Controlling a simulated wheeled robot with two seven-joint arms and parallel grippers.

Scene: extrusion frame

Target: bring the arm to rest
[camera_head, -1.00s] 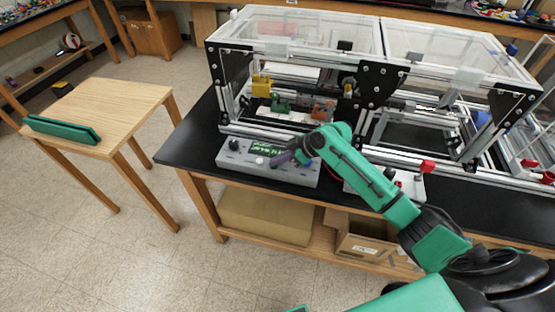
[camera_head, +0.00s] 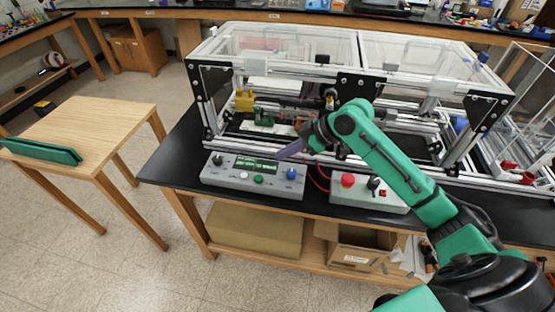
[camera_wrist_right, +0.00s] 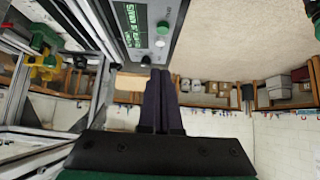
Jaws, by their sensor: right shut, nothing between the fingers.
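My right arm (camera_head: 392,165) is green and reaches in from the lower right over the black bench. Its gripper (camera_head: 287,152) points left, above the back right part of a grey control box (camera_head: 225,175) with a green display and several knobs and buttons. In the right wrist view the two dark fingers (camera_wrist_right: 160,85) lie together with nothing between them, and the control box (camera_wrist_right: 160,50) shows beyond their tips. The gripper looks raised clear of the box. My left gripper is not in view.
An extrusion frame (camera_head: 355,85) with clear top panels stands behind the arm. A second box with a red button (camera_head: 348,180) sits under the forearm. A wooden table (camera_head: 95,125) with a green bar (camera_head: 42,151) stands left. Cardboard boxes (camera_head: 355,245) lie on the lower shelf.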

